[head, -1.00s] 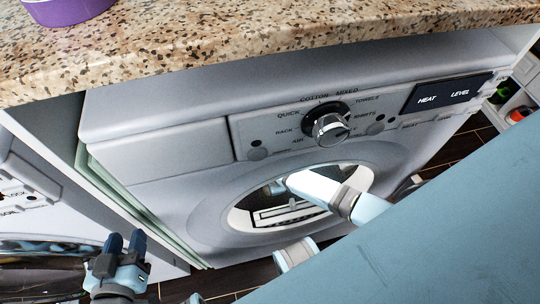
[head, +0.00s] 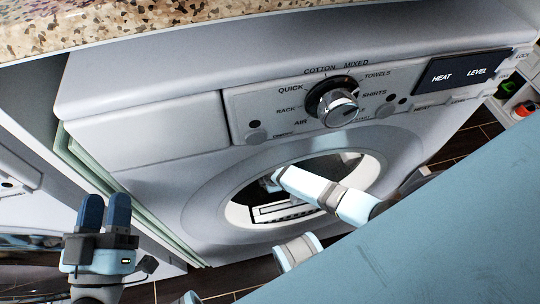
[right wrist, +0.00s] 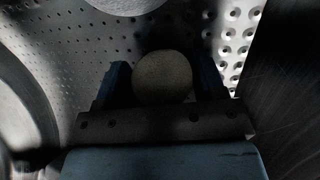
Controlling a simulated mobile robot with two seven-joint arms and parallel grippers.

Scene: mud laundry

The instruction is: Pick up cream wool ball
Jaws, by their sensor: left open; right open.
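The cream wool ball (right wrist: 163,77) shows in the right wrist view inside a dark perforated drum. My right gripper (right wrist: 160,80) is open, with one blue finger to each side of the ball. I cannot tell whether the fingers touch it. In the head view my right arm reaches through the round door opening of the machine, and its gripper and the ball are hidden there. My left gripper (head: 104,215) is at the lower left of the head view, empty, with its fingers pointing up, in front of the machines.
The dryer (head: 150,140) has a round opening rim (head: 235,213) close around my right arm. A control knob (head: 338,108) sticks out above it. A speckled countertop (head: 120,22) overhangs at the top. A second machine (head: 25,195) stands at left.

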